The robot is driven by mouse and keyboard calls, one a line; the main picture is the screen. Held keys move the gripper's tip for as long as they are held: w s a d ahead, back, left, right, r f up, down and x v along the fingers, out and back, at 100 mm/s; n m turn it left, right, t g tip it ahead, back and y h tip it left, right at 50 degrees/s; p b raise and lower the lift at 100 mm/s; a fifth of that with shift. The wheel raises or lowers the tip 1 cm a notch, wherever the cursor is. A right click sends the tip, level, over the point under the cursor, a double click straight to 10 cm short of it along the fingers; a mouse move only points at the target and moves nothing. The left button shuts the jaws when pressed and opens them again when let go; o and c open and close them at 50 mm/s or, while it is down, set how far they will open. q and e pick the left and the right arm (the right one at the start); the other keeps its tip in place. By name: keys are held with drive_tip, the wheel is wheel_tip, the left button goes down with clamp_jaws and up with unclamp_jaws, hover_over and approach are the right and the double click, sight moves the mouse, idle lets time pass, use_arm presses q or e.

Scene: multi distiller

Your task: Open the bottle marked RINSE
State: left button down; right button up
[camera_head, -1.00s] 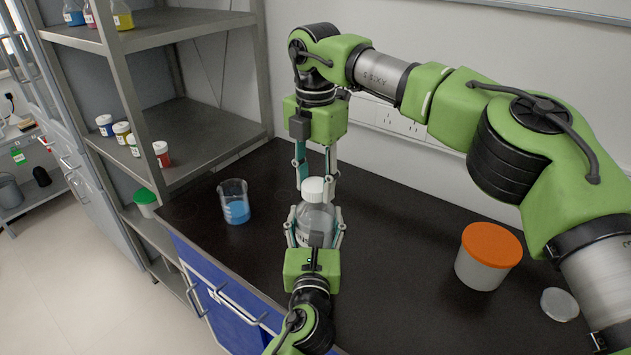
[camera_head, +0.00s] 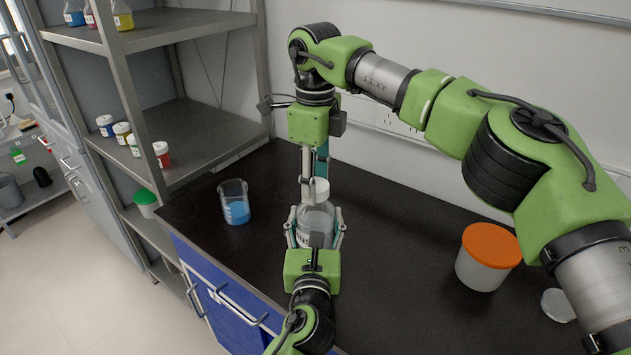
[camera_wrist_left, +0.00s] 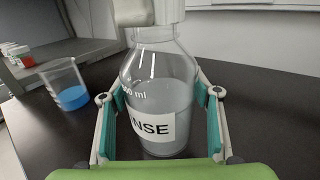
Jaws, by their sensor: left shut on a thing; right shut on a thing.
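The clear bottle (camera_head: 316,226) of colourless liquid stands upright on the dark bench. In the left wrist view its label (camera_wrist_left: 154,128) shows "NSE", the rest hidden by its curve. My left gripper (camera_head: 316,222) is shut around the bottle body, one finger on each side, also seen in the left wrist view (camera_wrist_left: 160,118). My right gripper (camera_head: 314,188) comes down from above and is shut on the white cap (camera_head: 321,187). One of its fingers is in front of the cap's left side; the other is mostly hidden behind. The cap is at the bottle's neck; I cannot tell how loose it is.
A beaker of blue liquid (camera_head: 235,207) stands left of the bottle. A white tub with an orange lid (camera_head: 490,250) and a pale round item (camera_head: 559,305) are to the right. A grey shelf (camera_head: 200,138) with small jars borders the bench on the left.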

use_arm(q)
drive_tip(key=shift+f, duration=0.1)
use_arm(e)
drive_tip(key=n, duration=0.5)
drive_tip(key=shift+n, duration=0.3)
drive_tip(key=n, duration=1)
drive_tip(key=shift+n, duration=0.3)
drive_tip(key=n, duration=0.3)
drive_tip(key=shift+n, duration=0.4)
drive_tip(key=shift+r, duration=0.3)
drive_tip(key=shift+r, duration=0.9)
